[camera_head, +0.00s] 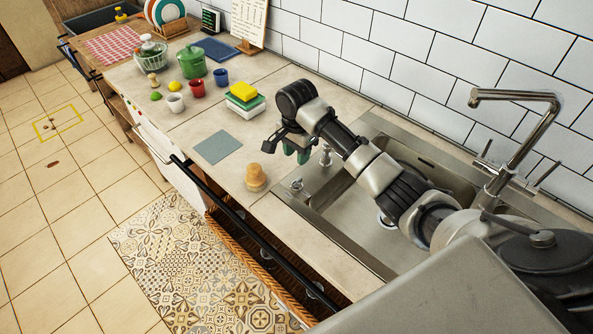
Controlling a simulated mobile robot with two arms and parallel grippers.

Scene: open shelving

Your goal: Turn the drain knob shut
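A steel sink (345,262) is set into the counter at the right. A small round metal knob (296,186) sits on its left rim, near the front corner; it looks like the drain knob, but its setting is too small to read. Another small metal fitting (325,155) stands farther back on the rim, close to my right gripper. My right gripper (288,146) hangs over the counter just left of the sink, behind and above the front knob and apart from it. Its fingers are dark and greenish, and their opening is unclear. The drain (385,220) is partly hidden by my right arm. My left gripper is out of view.
A tall faucet (535,130) stands behind the sink. A wooden-handled brush (256,178) stands left of the front knob. A grey cloth (217,147), stacked sponges (244,98), cups (196,88) and a green pot (191,61) lie farther left. A black rail (260,240) runs along the front.

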